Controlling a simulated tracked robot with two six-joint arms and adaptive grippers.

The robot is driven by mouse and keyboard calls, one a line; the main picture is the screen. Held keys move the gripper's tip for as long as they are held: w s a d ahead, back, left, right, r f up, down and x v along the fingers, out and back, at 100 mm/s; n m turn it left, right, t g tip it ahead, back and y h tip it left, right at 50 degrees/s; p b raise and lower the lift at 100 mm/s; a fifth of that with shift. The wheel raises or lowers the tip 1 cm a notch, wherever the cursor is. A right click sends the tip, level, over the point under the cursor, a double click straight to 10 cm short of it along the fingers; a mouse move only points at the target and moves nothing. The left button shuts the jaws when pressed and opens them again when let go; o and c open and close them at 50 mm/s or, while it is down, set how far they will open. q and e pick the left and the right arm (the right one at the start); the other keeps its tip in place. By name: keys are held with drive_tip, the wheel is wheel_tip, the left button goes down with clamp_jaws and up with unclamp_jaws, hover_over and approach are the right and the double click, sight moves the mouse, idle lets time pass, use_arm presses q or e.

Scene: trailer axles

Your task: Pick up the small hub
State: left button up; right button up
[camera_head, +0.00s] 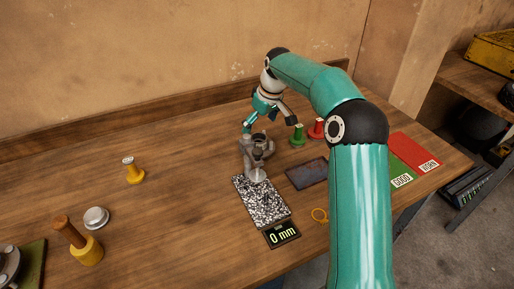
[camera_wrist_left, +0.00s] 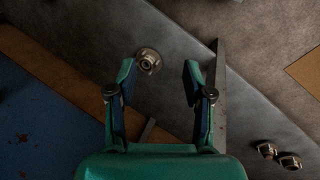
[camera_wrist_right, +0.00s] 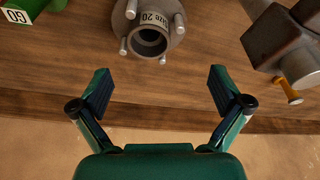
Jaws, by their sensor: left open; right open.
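A grey metal hub (camera_head: 263,143) with several studs stands on the wooden table behind the measuring stand. In the right wrist view the hub (camera_wrist_right: 151,28) shows a label reading "Size 20" and its round bore. My right gripper (camera_head: 271,122) is open and empty, just behind and above the hub in the head view. In the right wrist view the hub lies ahead of the open fingers (camera_wrist_right: 158,84), roughly centred between them and apart from them. My left gripper (camera_wrist_left: 160,72) is open and empty, seen only in its own wrist view.
A measuring stand (camera_head: 264,202) with a "0 mm" display is in front of the hub. Green (camera_head: 298,137) and red (camera_head: 317,130) plugs stand to its right. A dark flat plate (camera_head: 307,173) lies nearby.

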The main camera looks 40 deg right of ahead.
sight(258, 137)
drive_tip(key=shift+s+d+p+x, duration=0.2)
drive_tip(key=shift+p+x, duration=0.1)
drive_tip(key=shift+x, duration=1.35)
drive_tip(key=shift+s+d+p+x, duration=0.15)
drive_tip(key=shift+p+x, duration=0.15)
drive_tip(key=shift+x, duration=1.3)
drive_tip(key=shift+w, duration=0.1)
drive_tip(key=shift+c, duration=0.3)
drive_tip(key=shift+a+f, duration=0.1)
clamp_jaws()
